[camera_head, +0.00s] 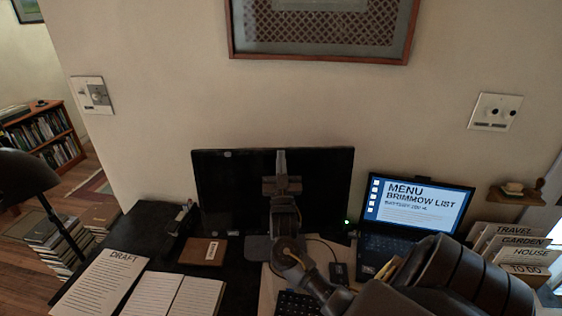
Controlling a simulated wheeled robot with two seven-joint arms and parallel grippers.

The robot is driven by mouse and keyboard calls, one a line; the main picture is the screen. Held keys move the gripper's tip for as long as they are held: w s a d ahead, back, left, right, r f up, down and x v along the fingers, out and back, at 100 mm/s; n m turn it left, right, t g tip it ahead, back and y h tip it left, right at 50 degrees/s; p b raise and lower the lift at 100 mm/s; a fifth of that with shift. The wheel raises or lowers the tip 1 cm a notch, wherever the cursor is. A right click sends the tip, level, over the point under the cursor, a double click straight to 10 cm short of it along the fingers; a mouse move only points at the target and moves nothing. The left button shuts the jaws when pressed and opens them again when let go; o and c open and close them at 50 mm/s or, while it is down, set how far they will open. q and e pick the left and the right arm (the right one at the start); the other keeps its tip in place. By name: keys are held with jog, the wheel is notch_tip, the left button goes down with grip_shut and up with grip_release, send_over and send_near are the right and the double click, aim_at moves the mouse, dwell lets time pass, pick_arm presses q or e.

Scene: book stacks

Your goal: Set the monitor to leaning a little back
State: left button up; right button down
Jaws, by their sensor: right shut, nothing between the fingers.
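The black monitor (230,185) stands at the back of the desk against the wall, its dark screen facing me. Its exact tilt is hard to judge from this view. My right arm comes in from the lower right, and my right gripper (281,158) points up in front of the screen's middle, its tip near the top edge. The gripper is shut and holds nothing. Whether it touches the screen cannot be told. The arm hides the middle of the screen and part of the monitor's foot. My left gripper is not in view.
An open laptop (415,208) stands right of the monitor. Labelled folders (510,245) are at the far right. A keyboard (297,304), a brown box (203,251) and draft papers (108,279) lie in front. A black lamp (25,175) is at left.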

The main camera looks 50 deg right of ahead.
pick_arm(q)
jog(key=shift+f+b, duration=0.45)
pick_arm(e)
jog(key=shift+w+d, duration=0.45)
jog(key=shift+d, duration=0.05)
